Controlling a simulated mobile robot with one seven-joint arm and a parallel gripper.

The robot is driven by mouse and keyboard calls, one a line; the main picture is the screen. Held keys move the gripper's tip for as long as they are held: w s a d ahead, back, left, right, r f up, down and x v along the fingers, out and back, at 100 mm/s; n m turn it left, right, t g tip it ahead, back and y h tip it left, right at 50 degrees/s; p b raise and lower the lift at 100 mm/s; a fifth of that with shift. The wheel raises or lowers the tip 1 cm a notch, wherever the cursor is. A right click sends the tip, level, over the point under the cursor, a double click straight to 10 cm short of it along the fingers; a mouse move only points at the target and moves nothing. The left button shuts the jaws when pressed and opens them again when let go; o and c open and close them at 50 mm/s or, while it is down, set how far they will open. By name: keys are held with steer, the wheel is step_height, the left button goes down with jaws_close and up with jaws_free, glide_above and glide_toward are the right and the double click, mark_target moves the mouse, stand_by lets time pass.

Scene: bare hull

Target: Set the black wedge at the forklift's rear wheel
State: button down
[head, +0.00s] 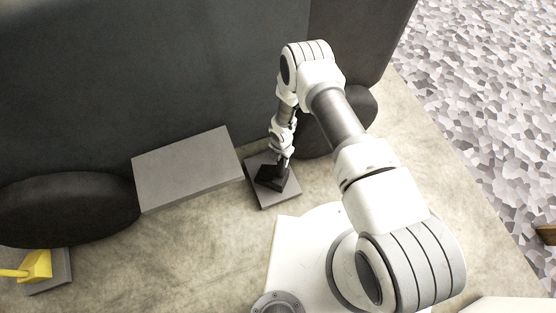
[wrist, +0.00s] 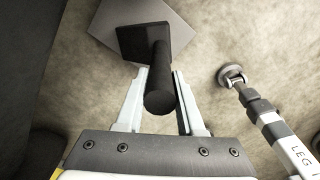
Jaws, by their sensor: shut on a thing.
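The black wedge (head: 270,177) is over a grey square plate (head: 281,199) on the floor; I cannot tell whether it rests there or hangs just above. My gripper (head: 284,159) is shut on the wedge's round handle. In the wrist view the handle (wrist: 160,92) runs between the two fingers of my gripper (wrist: 160,74), with the wedge's black body (wrist: 130,42) beyond the tips. The forklift (head: 150,75) is a big dark grey body. One dark wheel (head: 357,112) is right of the wedge, partly behind my arm; another (head: 65,207) is far left. No label tells which is rear.
A grey block (head: 188,168) juts out beside the forklift, just left of the wedge. A yellow wedge (head: 38,266) sits on another grey plate (head: 52,284) by the left wheel. Bare floor lies between the plate and the right wheel.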

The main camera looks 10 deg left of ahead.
steer(key=shift+w+f, duration=0.1)
steer(key=shift+f, duration=0.25)
steer(key=shift+f, duration=0.15)
steer(key=c, duration=0.5)
jaws_free()
step_height(320, 180, up, 12)
steer(key=p, duration=0.3)
steer(key=shift+r, duration=0.25)
